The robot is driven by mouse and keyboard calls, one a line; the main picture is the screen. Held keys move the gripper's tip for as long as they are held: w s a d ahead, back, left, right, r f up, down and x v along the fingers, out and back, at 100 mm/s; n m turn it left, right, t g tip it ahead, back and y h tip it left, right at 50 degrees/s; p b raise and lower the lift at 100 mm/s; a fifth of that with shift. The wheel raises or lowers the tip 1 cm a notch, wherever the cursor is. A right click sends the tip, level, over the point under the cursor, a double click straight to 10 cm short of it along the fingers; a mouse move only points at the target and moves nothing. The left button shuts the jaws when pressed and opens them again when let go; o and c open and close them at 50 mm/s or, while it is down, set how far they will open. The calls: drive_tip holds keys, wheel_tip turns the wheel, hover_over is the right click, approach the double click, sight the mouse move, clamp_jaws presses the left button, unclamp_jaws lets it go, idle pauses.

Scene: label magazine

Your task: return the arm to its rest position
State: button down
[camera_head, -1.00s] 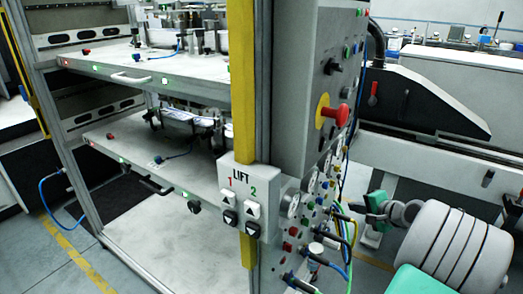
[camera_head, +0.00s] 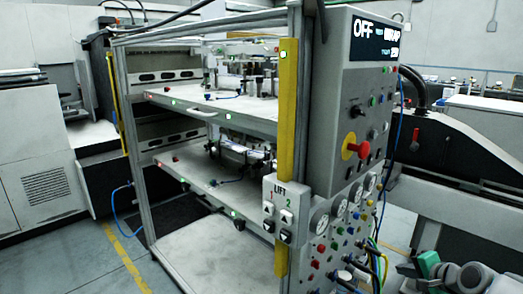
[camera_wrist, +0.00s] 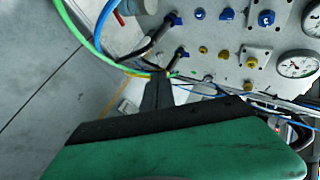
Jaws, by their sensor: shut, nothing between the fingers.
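My gripper (camera_wrist: 158,92) shows in the wrist view as a dark narrow finger shape beyond a black and green body. Its fingers are together with nothing between them. It points toward the foot of the control panel, and I cannot tell the exact gap. In the head view a green part of my arm's end (camera_head: 428,264) is low at the right edge, in front of the panel's right side. The rest of my arm is mostly cut off by the frame.
The grey control panel (camera_head: 357,110) has a red knob (camera_head: 363,149), gauges and hoses; its display reads OFF. Green and blue hoses (camera_wrist: 97,30) pass close to my gripper in the wrist view. A LIFT button box (camera_head: 283,212) is on the rack's yellow post. Floor (camera_head: 85,255) is clear at left.

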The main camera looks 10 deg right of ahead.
drive_tip(key=a+r+n+g+p, duration=0.1)
drive_tip(key=a+r+n+p, duration=0.15)
drive_tip(key=a, duration=0.45)
drive_tip(key=s+a+r+n+g+p, duration=0.1)
drive_tip(key=a+r+n+g+p, duration=0.1)
drive_tip(key=a+r+p, duration=0.3)
drive_tip(key=a+r+n+g, duration=0.1)
drive_tip(key=a+r+n, duration=0.15)
drive_tip(key=a, duration=0.55)
drive_tip(key=s+a+r+n+g+p, duration=0.1)
drive_tip(key=s+a+r+n+p, duration=0.1)
drive_tip(key=s+a, duration=0.2)
drive_tip(key=s+a+r+n+g+p, duration=0.1)
drive_tip(key=s+a+r+n+p, duration=0.1)
drive_tip(key=s+a, duration=0.3)
drive_tip(key=s+a+r+n+g+h+p, duration=0.1)
drive_tip(key=s+a+r+n+p, duration=0.1)
drive_tip(key=s, duration=0.5)
drive_tip(key=shift+a+r+n+p, duration=0.25)
drive_tip(key=shift+a+n+p, duration=0.65)
drive_tip(key=shift+a, duration=0.35)
drive_tip(key=shift+d, duration=0.15)
